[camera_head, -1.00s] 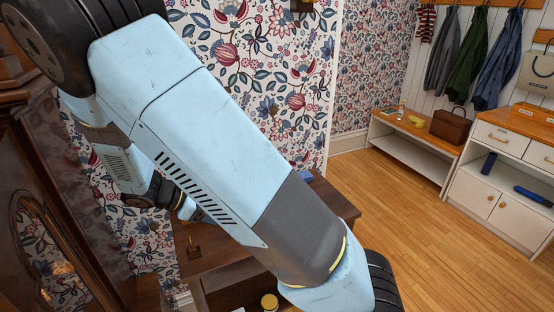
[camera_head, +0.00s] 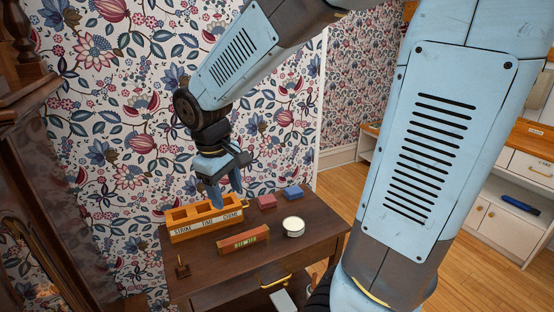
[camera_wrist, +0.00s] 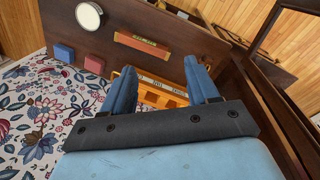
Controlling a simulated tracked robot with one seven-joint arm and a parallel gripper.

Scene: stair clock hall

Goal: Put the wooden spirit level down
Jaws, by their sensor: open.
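The wooden spirit level (camera_head: 243,239), a reddish-brown bar with a small green window, lies on the dark table top (camera_head: 315,218) in front of the labelled orange tray. It also shows in the wrist view (camera_wrist: 142,43), lying apart from my fingers. My gripper (camera_head: 227,197) is open and empty, pointing down above the right part of the tray, behind the level. In the wrist view my two blue fingers (camera_wrist: 160,70) are spread, with the tray partly hidden behind them.
The orange tray (camera_head: 190,232) has compartments and reads STRIKE, TIME, CHIME. A red block (camera_head: 267,202), a blue block (camera_head: 293,192) and a round white-topped tin (camera_head: 293,227) stand on the table's right. A dark carved wooden case (camera_head: 25,185) rises at the left.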

